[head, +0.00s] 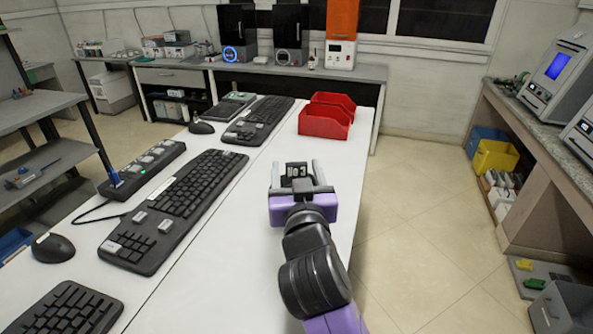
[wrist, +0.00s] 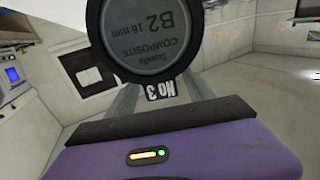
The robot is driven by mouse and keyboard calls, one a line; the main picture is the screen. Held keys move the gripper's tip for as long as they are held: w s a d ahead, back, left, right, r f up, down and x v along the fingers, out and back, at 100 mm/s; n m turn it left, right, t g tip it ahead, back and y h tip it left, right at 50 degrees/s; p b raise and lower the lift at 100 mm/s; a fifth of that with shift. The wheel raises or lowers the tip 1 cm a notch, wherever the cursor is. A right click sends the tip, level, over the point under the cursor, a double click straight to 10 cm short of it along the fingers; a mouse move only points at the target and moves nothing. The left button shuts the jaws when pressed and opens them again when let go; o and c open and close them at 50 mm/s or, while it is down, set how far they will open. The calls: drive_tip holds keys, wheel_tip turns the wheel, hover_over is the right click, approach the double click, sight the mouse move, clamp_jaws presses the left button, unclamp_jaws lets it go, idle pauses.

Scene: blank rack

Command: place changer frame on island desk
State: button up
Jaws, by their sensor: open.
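A small black piece with white markings (head: 296,170) sits between the fingers of my gripper (head: 297,178) in the head view, over the white island desk (head: 245,225). It may be the changer frame, but the name cannot be read there. In the wrist view a round black disc (wrist: 150,30) marked "COMPOSITE B2 16 mm" fills the top centre, with a "No 3" label (wrist: 166,88) below it. My gripper is open, with its grey fingers on both sides of the piece. Whether the piece touches the desk or the fingers cannot be told.
Red bins (head: 326,117) stand on the desk beyond my gripper. Keyboards (head: 180,205), a button panel (head: 143,167) and mice (head: 53,248) line the left side. Bare desk lies nearer me, left of my arm. Floor (head: 420,200) is open to the right.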

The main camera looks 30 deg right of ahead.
drive_tip(key=b+v, duration=0.2)
drive_tip(key=v, duration=1)
drive_tip(key=shift+r, duration=0.15)
